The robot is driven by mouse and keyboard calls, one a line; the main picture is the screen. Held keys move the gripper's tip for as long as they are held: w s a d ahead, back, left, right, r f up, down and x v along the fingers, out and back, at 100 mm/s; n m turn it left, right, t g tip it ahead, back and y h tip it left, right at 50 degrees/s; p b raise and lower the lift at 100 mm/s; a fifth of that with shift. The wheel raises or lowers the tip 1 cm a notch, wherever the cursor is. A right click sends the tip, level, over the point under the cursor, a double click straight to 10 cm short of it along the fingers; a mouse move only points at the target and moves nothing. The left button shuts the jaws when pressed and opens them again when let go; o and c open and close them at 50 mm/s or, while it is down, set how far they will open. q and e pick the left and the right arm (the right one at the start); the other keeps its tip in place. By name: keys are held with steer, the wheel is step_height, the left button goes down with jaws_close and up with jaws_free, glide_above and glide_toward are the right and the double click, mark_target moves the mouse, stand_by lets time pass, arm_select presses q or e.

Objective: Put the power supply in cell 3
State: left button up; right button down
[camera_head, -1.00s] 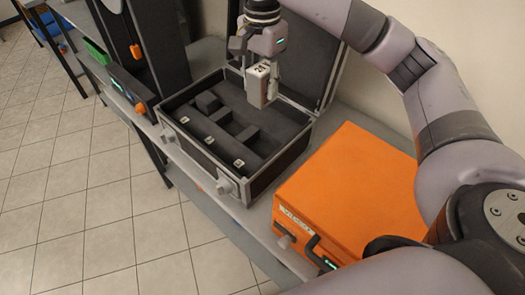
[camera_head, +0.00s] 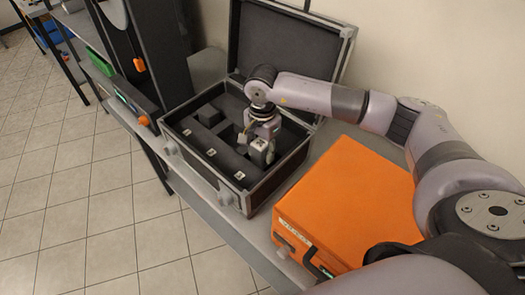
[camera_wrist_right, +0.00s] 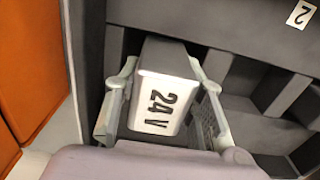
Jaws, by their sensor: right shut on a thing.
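The power supply (camera_head: 258,146) is a small block with a pale face; the right wrist view shows it marked 24V (camera_wrist_right: 162,104). My right gripper (camera_head: 260,154) is shut on it, with one finger on each side in the wrist view. It is held low over the right-hand end of the black open case (camera_head: 170,146). That end lies on the side of the nearest label (camera_head: 239,175), which is too small to read. A label reading 2 (camera_wrist_right: 301,14) shows at the upper right of the wrist view. The block's underside and the cell floor below are hidden. My left gripper is not in view.
Dark foam dividers (camera_head: 210,116) stand in the case, and its lid (camera_head: 285,50) is open at the back. An orange case (camera_head: 350,190) stands close on the right. A black machine with an orange knob (camera_head: 144,120) stands on the left.

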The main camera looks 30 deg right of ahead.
steer(key=shift+f, duration=0.85)
steer(key=c, duration=1.3)
jaws_free()
steer(key=shift+r, duration=0.25)
step_height(320, 180, up, 10)
steer(key=b, duration=0.3)
steer(key=shift+r, duration=0.9)
